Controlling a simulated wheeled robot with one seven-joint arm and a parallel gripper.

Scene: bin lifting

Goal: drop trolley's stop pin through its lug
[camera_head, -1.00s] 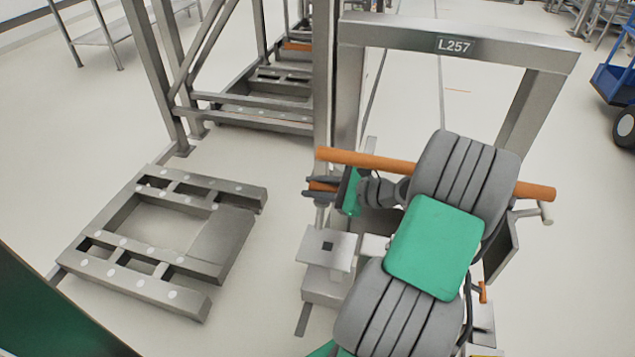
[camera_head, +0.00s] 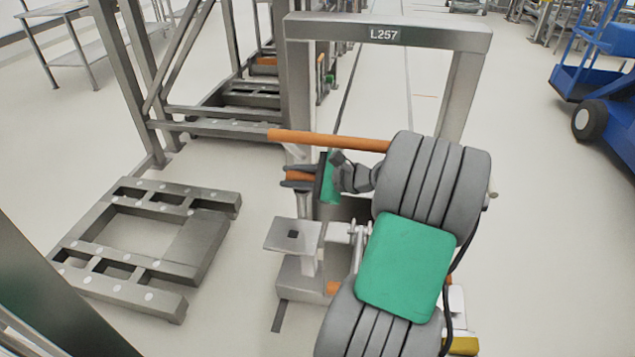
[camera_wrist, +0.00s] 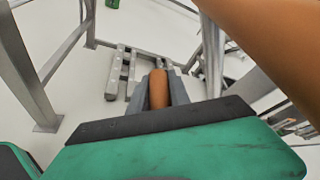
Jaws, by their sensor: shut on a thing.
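My gripper (camera_head: 288,179) is shut on a short orange grip (camera_wrist: 158,88), which looks like the stop pin's handle; the pin's lower part is hard to tell from the grey shaft (camera_head: 305,203) just below. Whether this plate is the lug is unclear. The trolley's grey upright frame (camera_head: 455,85), labelled L257, stands behind my arm. My arm hides much of the trolley's middle.
An orange bar (camera_head: 330,140) crosses just above and behind my gripper; it also fills the wrist view's upper right (camera_wrist: 262,45). A low grey floor frame (camera_head: 130,265) lies left. Tall grey posts (camera_head: 125,80) stand behind it. A blue cart (camera_head: 590,75) is far right.

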